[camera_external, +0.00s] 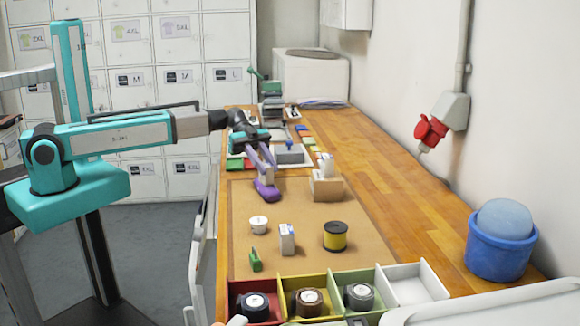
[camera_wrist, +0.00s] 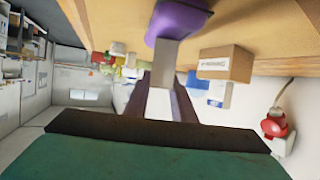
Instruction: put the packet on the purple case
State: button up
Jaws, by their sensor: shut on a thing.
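My gripper (camera_external: 262,158) is shut on a small pale packet (camera_external: 267,177) and points down over the mat. The purple case (camera_external: 267,192) lies on the brown mat right below the packet. In the wrist view the grey-white packet (camera_wrist: 164,62) stands out from between the fingers (camera_wrist: 163,100), its end against or just short of the purple case (camera_wrist: 180,20). I cannot tell whether the two touch.
A cardboard box (camera_external: 326,188) stands just right of the case. A white tub (camera_external: 258,224), a small white box (camera_external: 287,238), a yellow-black spool (camera_external: 335,236) and a green item (camera_external: 255,260) stand nearer. Coloured bins (camera_external: 413,284) line the front.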

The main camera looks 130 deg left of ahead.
jog(key=shift+f, duration=0.15)
jog(key=o, duration=1.1)
jog(key=shift+c, duration=0.2)
jog(key=shift+r, duration=0.2)
jog(key=b+v, duration=0.3)
jog(key=v, duration=0.9)
jog(key=shift+b, duration=0.35)
jog(key=shift+w, duration=0.1)
